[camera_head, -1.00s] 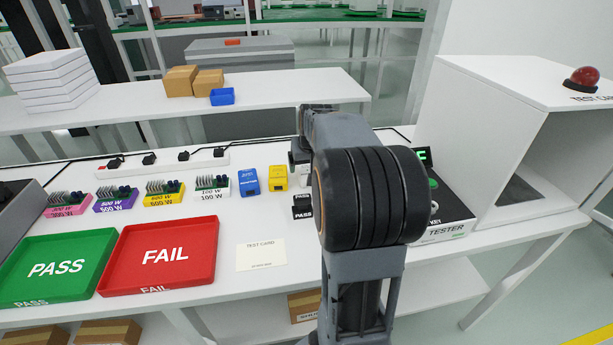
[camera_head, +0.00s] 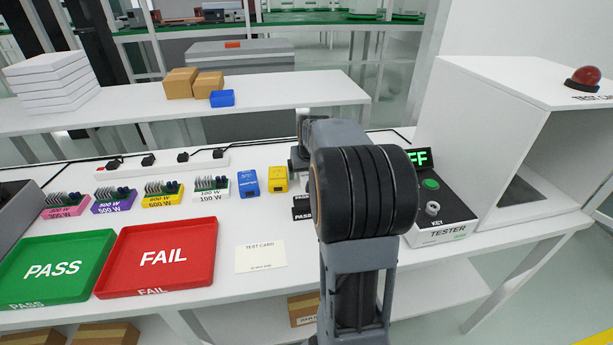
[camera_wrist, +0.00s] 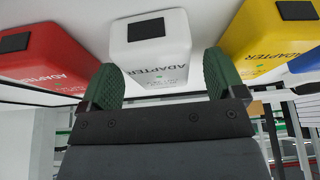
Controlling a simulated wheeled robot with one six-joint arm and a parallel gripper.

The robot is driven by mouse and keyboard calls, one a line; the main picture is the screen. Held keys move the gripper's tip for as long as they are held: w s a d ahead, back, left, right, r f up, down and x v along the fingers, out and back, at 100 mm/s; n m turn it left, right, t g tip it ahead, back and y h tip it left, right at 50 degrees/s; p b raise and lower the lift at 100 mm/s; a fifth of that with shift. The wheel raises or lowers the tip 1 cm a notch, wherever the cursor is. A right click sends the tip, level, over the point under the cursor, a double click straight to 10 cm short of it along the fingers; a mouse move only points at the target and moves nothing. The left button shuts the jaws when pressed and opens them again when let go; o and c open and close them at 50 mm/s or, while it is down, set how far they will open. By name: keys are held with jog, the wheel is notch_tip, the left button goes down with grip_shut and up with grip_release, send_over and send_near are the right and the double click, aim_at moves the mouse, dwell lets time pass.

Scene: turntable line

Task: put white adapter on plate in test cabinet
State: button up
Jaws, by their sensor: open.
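The white adapter (camera_wrist: 150,52) shows in the wrist view with a dark square on it and upside-down "ADAPTER" lettering. My gripper (camera_wrist: 162,82) is open, with one green-padded finger toward each side of the white adapter's near end. I cannot tell whether the pads touch it. In the head view my arm hides the white adapter and the gripper. The test cabinet (camera_head: 482,90) is the white open-fronted box at the right. A dark panel shows inside it; I cannot tell whether that is the plate.
A red adapter (camera_wrist: 45,50) and a yellow adapter (camera_wrist: 270,40) flank the white one closely. The tester (camera_head: 445,215) stands between my arm and the cabinet. The red FAIL tray (camera_head: 205,275) and green PASS tray (camera_head: 30,290) lie at the left.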

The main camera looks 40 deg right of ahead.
jog(key=shift+f, duration=0.1)
jog(key=shift+c, duration=0.2)
jog(key=c, duration=1.2)
